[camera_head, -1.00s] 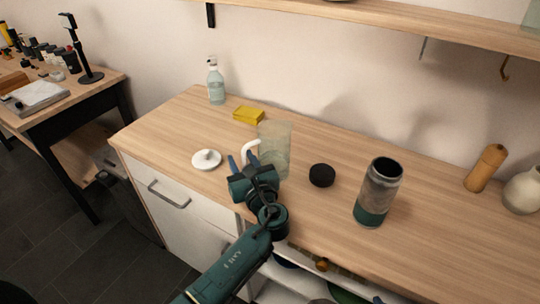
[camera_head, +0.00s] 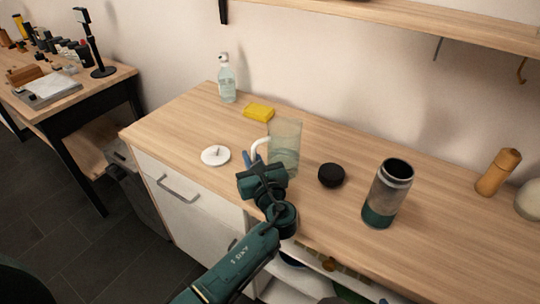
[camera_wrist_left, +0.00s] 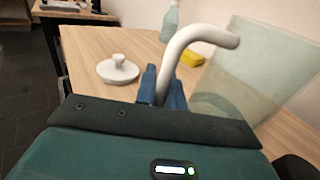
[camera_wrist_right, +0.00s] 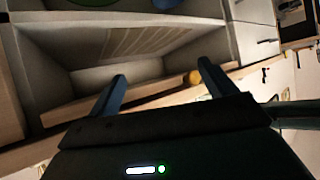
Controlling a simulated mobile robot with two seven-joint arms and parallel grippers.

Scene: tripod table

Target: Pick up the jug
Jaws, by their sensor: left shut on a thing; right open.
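The jug (camera_head: 286,146) is a translucent greenish vessel with a white curved handle (camera_head: 260,147). It is upright at the counter, but I cannot tell whether its base touches the top. My left gripper (camera_head: 252,160) is shut on the handle. In the left wrist view the white handle (camera_wrist_left: 184,55) rises from between the blue fingers (camera_wrist_left: 162,88), and the jug's body (camera_wrist_left: 255,75) is at the right. A white lid with a knob (camera_head: 215,156) lies left of the gripper. My right gripper (camera_wrist_right: 162,88) is open and empty, facing an open shelf below.
A wall shelf (camera_head: 400,18) hangs above.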

